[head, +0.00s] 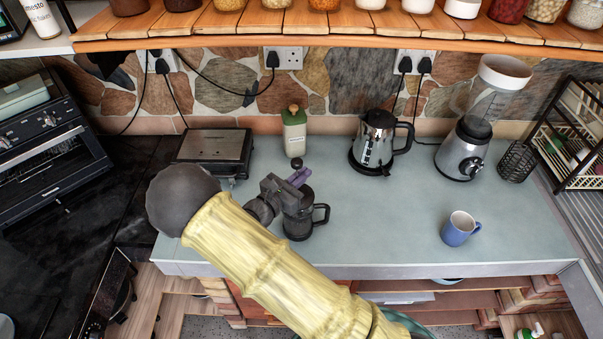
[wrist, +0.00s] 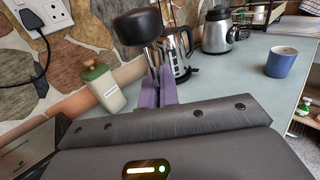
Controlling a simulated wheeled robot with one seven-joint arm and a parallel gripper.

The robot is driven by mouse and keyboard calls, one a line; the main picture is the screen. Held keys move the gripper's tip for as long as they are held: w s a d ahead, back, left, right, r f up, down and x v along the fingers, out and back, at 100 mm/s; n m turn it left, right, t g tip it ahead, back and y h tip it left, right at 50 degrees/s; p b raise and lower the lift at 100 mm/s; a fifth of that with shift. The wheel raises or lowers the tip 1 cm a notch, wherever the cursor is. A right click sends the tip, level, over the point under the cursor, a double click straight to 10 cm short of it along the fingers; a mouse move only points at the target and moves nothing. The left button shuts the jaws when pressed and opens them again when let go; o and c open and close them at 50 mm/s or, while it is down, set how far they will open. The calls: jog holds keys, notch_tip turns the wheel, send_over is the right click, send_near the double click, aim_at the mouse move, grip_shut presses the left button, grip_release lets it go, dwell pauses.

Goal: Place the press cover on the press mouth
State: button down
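The press (head: 299,225) is a dark cylindrical pot with a handle on its right, standing on the grey-blue counter near the front edge. My gripper (head: 298,178) has purple fingers and is above the press in the head view. In the wrist view, the fingers (wrist: 159,90) close around the metal stem of the press cover (wrist: 138,27), whose dark rounded knob sticks up above them. The knob also shows small and dark in the head view (head: 297,162). The cover's lower part and the press mouth are hidden by my gripper, so I cannot tell whether they touch.
A bottle (head: 294,132) and a flat grill (head: 215,147) stand behind. A kettle (head: 375,142), a blender (head: 468,145) and a blue mug (head: 460,229) are to the right. The counter (head: 385,215) between press and mug is clear. A wooden shelf (head: 330,30) hangs above.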

jog(key=c, duration=2.1)
grip_release()
jog(key=shift+f, duration=0.15)
jog(key=o, duration=0.5)
jog(key=shift+c, duration=0.2)
jog(key=shift+r, duration=0.25)
jog(key=b+v, duration=0.5)
jog(key=v, duration=0.7)
